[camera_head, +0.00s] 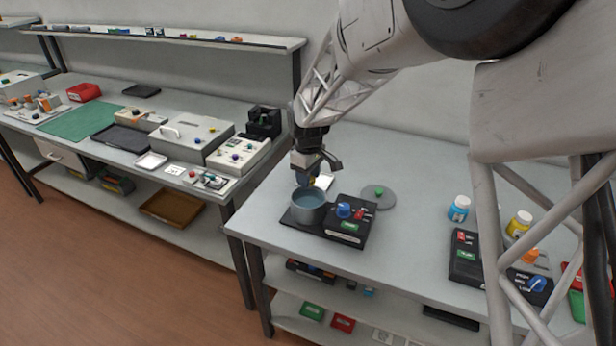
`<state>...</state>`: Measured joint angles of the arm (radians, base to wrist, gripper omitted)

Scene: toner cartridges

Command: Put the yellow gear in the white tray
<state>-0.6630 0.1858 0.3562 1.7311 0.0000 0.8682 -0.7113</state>
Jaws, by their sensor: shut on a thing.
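My gripper (307,172) is over the grey pot (309,212) on the near bench, pointing down. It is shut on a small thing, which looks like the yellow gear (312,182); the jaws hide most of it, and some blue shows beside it. It appears to be just above the pot's rim. A small white tray (151,161) lies at the front of the left bench, far from my gripper, and looks empty.
The pot stands on a black hotplate unit with a blue knob (344,210). A grey round lid (378,197) with a green knob lies to its right. A white square item (323,182) lies behind the gripper. Bottles (459,208) stand at the right. A gap separates the benches.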

